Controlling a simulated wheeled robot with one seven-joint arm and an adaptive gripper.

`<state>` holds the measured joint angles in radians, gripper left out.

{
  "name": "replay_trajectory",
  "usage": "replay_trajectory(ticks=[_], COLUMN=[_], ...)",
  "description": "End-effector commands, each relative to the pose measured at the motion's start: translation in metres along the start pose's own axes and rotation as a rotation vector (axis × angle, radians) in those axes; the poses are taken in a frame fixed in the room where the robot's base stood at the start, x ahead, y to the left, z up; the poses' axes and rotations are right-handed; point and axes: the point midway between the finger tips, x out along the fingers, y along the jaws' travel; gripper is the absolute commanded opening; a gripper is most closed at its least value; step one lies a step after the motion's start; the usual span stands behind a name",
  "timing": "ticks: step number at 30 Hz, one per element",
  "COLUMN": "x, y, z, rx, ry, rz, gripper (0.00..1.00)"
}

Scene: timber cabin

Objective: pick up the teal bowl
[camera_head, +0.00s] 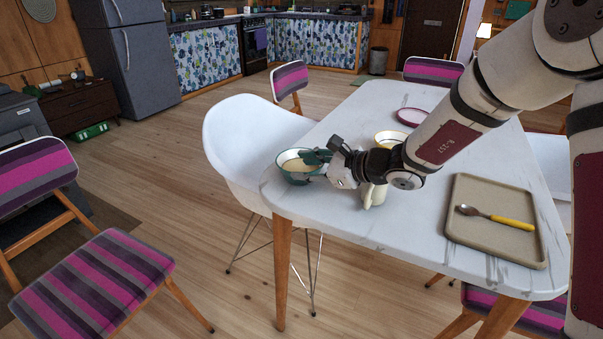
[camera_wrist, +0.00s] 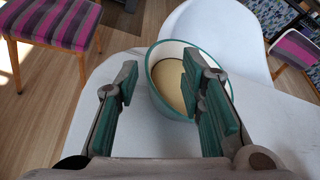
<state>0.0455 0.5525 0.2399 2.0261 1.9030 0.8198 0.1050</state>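The teal bowl (camera_head: 297,178), pale inside, stands upright on the white table (camera_head: 385,232) near its left edge. In the wrist view the bowl (camera_wrist: 172,88) shows beyond and between my fingers. My gripper (camera_head: 319,157) is at the bowl's right side in the head view, close to the rim. Its fingers (camera_wrist: 162,72) are apart, with nothing held between them. In the wrist view the left finger lies outside the bowl's left rim and the right finger overlaps the bowl's right part. I cannot tell whether a finger touches it.
A cream mug (camera_head: 374,193) stands just below my wrist. A yellow-rimmed dish (camera_head: 383,136) is partly hidden behind my arm, with a pink-rimmed plate (camera_head: 412,117) farther back. A beige tray (camera_head: 480,190) holds a yellow-handled spoon (camera_head: 497,217). A white chair (camera_head: 240,135) stands against the table's left side.

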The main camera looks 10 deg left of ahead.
Motion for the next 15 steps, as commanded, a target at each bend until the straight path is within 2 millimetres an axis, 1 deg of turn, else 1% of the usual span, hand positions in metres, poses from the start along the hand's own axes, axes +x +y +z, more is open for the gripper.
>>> replay_trajectory(ticks=[8, 13, 15], x=[0.016, 0.039, 0.049], y=[0.003, 0.007, 0.007], z=[-0.003, -0.010, -0.009], rx=[0.000, -0.001, -0.002], ry=[0.000, 0.000, -0.001], rz=[0.002, 0.003, 0.001], gripper=[0.36, 0.36, 0.36])
